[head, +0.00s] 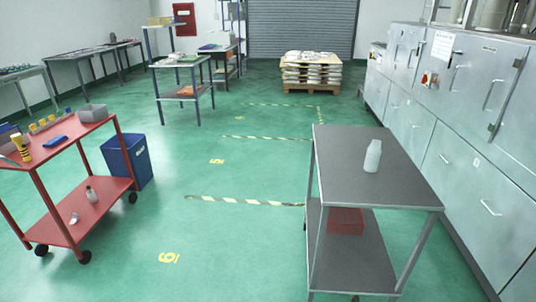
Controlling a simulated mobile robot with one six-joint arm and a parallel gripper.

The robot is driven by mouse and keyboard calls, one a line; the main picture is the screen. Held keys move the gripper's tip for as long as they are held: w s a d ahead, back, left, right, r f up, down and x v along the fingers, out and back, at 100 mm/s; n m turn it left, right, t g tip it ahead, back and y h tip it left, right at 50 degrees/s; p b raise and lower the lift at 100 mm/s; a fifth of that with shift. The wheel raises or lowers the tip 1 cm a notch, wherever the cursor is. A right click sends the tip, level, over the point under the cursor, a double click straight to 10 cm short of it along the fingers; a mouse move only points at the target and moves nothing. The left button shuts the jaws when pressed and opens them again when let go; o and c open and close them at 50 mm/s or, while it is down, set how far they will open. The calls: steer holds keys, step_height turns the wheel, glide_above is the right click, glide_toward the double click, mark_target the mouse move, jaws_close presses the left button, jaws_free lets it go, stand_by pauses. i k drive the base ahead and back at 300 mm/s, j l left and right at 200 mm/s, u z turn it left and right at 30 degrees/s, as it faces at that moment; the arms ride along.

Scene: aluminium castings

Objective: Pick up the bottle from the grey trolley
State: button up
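A white bottle (373,156) with a narrower neck stands upright on the top shelf of the grey trolley (345,185), near its right edge. The trolley stands at the right of the head view, and the bottle is clear on all sides. My gripper is not in view.
A red box (346,221) sits on the trolley's lower shelf. Grey cabinets (440,110) line the right wall close to the trolley. A red trolley (95,195) with several items and a blue bin (127,160) stand at the left. Green floor (235,235) between the trolleys is clear.

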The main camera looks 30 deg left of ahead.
mark_target(374, 151)
steer(key=u, duration=0.35)
steer(key=i+u, duration=0.1)
steer(key=i, duration=0.55)
steer(key=i+l+u, duration=0.15)
steer(key=i, duration=0.55)
steer(key=i+l+u, duration=0.1)
steer(key=i, duration=0.55)
